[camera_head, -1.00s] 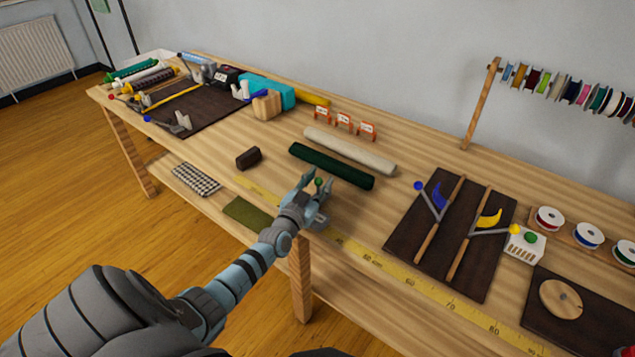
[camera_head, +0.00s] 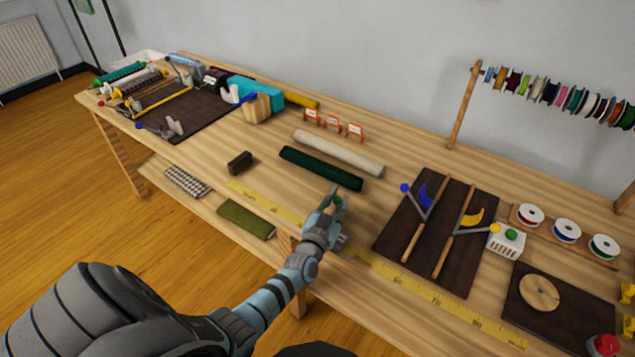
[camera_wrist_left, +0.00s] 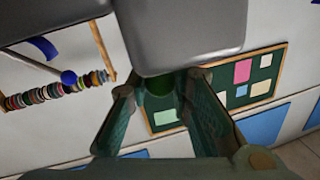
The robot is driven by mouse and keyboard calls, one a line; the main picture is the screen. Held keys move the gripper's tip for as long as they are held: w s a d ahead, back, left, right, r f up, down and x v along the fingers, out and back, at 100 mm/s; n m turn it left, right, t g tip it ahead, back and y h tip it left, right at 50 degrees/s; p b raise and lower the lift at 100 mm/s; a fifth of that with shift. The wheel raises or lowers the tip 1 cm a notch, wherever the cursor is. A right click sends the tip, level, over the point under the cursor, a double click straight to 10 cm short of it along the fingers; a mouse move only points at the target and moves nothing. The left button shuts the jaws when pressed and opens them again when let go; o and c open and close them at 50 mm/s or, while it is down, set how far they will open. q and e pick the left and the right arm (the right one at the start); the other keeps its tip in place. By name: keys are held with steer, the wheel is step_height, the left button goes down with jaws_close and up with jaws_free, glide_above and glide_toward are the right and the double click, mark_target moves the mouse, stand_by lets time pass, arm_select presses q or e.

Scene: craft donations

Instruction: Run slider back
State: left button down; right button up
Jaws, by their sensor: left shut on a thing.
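My left gripper (camera_head: 331,203) is over the front part of the bench, near the yellow measuring tape. It is shut on a small green ball (camera_head: 338,201), which shows between its fingertips. In the left wrist view the dark green ball (camera_wrist_left: 160,84) sits between the two fingers, partly hidden by a large grey shape. I cannot tell what the ball is attached to or which part is the slider. To the right lies a dark board (camera_head: 393,245) with two wooden rods, a blue-knobbed lever (camera_head: 405,188) and a yellow-knobbed lever (camera_head: 494,228). My right gripper is not in view.
A dark green roll (camera_head: 320,168) and a cream roll (camera_head: 338,153) lie behind the gripper. A brown block (camera_head: 239,162) is to the left. The yellow measuring tape (camera_head: 415,288) runs along the front edge. A white box with a green button (camera_head: 507,243) stands right.

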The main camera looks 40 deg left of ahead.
arm_select(q)
steer(key=d+p, duration=0.1)
steer(key=d, duration=0.7)
steer(key=shift+w, duration=0.1)
steer(key=c, duration=1.4)
jaws_free()
steer(key=shift+a, duration=0.1)
steer(key=v, duration=1.2)
